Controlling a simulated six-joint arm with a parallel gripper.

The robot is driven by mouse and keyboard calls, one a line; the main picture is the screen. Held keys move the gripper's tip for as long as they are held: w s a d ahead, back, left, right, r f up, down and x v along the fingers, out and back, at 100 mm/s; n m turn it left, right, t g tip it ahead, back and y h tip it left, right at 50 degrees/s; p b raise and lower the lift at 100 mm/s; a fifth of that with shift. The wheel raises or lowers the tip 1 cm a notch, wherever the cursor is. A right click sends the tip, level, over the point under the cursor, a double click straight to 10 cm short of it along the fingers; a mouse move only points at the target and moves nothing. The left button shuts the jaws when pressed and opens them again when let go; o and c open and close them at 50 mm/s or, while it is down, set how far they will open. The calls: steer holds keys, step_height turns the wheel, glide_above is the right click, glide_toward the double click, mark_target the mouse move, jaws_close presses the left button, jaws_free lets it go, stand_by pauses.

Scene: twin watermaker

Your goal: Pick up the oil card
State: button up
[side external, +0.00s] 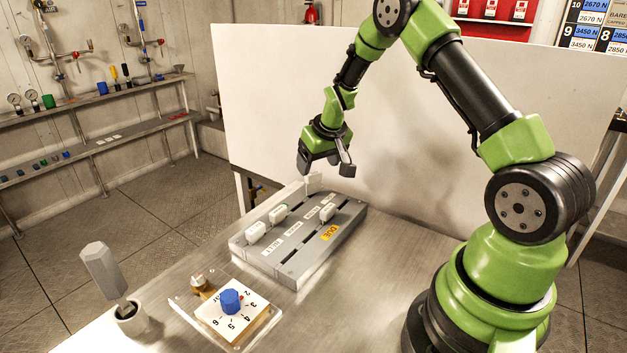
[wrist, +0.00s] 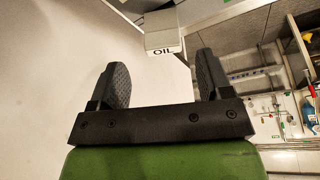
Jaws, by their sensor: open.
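The oil card (wrist: 163,42) shows in the wrist view as a pale block with the black word OIL on its lower edge. It lies beyond my fingertips, between them in the picture and apart from both. My gripper (side external: 325,166) is open and empty above the far end of the grey slotted rack (side external: 288,275) in the side view. Its two dark fingers also show in the wrist view (wrist: 160,72). A white card (side external: 314,182) stands at the rack's far end, just below my gripper; its lettering cannot be read there.
A yellow DUE label (side external: 330,232) is on the rack. A blue knob (side external: 231,301) and a grey-handled tool (side external: 103,270) in a white cup stand nearer. A white panel (side external: 270,100) rises behind.

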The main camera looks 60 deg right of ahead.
mark_target(314, 173)
steer(key=shift+a+x, duration=0.15)
steer(key=shift+x, duration=1.05)
steer(key=shift+a+x, duration=0.1)
steer(key=shift+x, duration=1.05)
steer(key=shift+f, duration=0.1)
steer(key=shift+s, duration=0.1)
steer(key=c, duration=0.9)
step_height(314, 173, up, 9)
steer(key=shift+r, duration=0.1)
steer(key=shift+s+r, duration=0.2)
steer(key=shift+s, duration=0.1)
steer(key=shift+s+d+f+n+y, duration=0.1)
steer(key=shift+s+f+n+y, duration=0.25)
steer(key=shift+s+n, duration=0.65)
steer(key=shift+s+f+n+y, duration=0.25)
steer(key=shift+s+f+n, duration=0.2)
steer(key=shift+s, duration=1)
steer(key=shift+s+d+f+n+y, duration=0.1)
steer(key=shift+s+f+n+y, duration=0.3)
steer(key=shift+s+n, duration=0.6)
steer(key=shift+s+m, duration=0.25)
